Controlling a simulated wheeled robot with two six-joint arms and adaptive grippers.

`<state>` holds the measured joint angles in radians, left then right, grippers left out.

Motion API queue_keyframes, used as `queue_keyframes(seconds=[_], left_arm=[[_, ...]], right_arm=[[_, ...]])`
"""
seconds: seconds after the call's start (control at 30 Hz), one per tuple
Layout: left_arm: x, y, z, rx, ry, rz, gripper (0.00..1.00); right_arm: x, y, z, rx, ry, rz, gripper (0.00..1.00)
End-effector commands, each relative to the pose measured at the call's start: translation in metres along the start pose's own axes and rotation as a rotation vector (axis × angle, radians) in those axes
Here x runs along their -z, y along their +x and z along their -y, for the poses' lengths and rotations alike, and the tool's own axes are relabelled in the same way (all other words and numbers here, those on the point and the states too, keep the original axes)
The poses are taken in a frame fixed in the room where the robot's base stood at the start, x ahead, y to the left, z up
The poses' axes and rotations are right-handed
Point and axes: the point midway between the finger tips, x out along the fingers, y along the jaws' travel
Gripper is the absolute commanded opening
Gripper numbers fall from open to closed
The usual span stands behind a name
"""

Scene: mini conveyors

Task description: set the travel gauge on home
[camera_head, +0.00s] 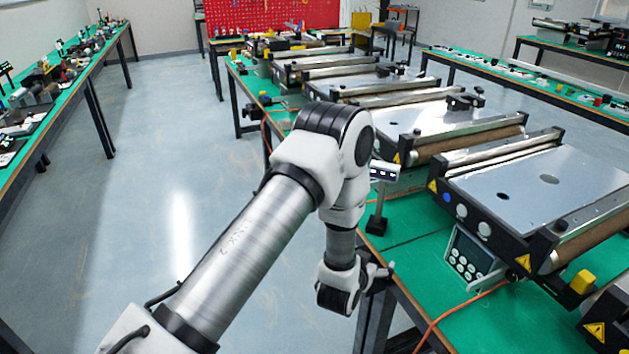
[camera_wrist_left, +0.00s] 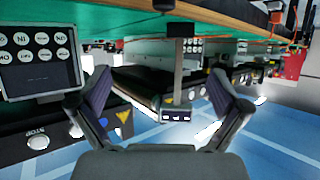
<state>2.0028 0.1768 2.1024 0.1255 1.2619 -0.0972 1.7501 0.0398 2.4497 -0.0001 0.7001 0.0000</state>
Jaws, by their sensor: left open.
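A small light grey gauge head with dark windows (camera_head: 384,170) sits on a dark post (camera_head: 377,218) standing on the green bench; I take it for the travel gauge. It shows upside down in the left wrist view (camera_wrist_left: 176,117), beyond and between my fingers. Its marks are too small to read. My left gripper (camera_head: 380,270) is at the bench's near edge, below and in front of the gauge in the picture. In the left wrist view its two fingers (camera_wrist_left: 162,92) are spread wide with nothing between them. My right gripper is not in view.
A keypad box (camera_head: 468,262) stands right of the gauge, under a conveyor with a metal plate (camera_head: 540,185). It also shows in the left wrist view (camera_wrist_left: 40,50). An orange cable (camera_head: 440,320) runs near the bench edge. More conveyors stand behind. The floor at left is clear.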

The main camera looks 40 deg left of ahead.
Motion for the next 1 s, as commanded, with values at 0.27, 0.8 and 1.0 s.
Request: queue_keyframes(seconds=[0.27, 0.8, 1.0], left_arm=[[-0.248, -0.180, -0.015, -0.138, 0.126, 0.901, 1.00], [-0.286, -0.251, -0.007, -0.151, 0.163, 1.145, 1.00], [-0.286, -0.251, -0.007, -0.151, 0.163, 1.145, 1.00]], right_arm=[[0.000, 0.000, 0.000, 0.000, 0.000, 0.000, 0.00], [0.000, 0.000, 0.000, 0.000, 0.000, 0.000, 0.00], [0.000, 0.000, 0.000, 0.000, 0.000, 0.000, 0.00]])
